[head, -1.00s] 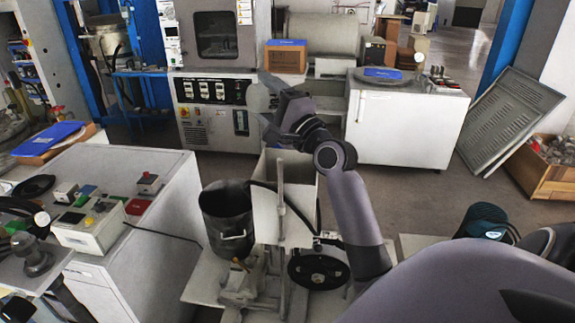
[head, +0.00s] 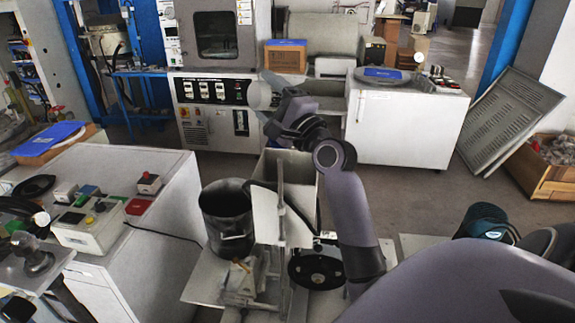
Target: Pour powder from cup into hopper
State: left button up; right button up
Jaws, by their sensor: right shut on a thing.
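My right arm reaches in from the lower right, and its gripper (head: 270,82) is shut on a pale grey cup (head: 258,95). The cup shows just left of the fingers, in front of the white oven cabinet, and looks tilted. Its contents cannot be seen. Below the gripper stands a light grey open-topped metal box (head: 270,212), which looks like the hopper. The gripper and cup are above it and apart from it. My left gripper is not in view.
A dark metal bucket (head: 226,212) stands left of the box, and a black handwheel (head: 318,268) is at its lower right. A control cabinet (head: 165,190) with buttons is at left. A white cabinet (head: 405,125) and a cardboard box (head: 286,60) stand behind.

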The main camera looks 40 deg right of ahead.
jog(key=shift+d+m, duration=0.15)
jog(key=shift+m, duration=0.35)
dwell(1.4)
jog(key=n, duration=0.2)
jog(key=a+n+y, duration=0.1)
jog(key=n, duration=0.1)
jog(key=shift+f, duration=0.4)
jog(key=shift+y, duration=0.3)
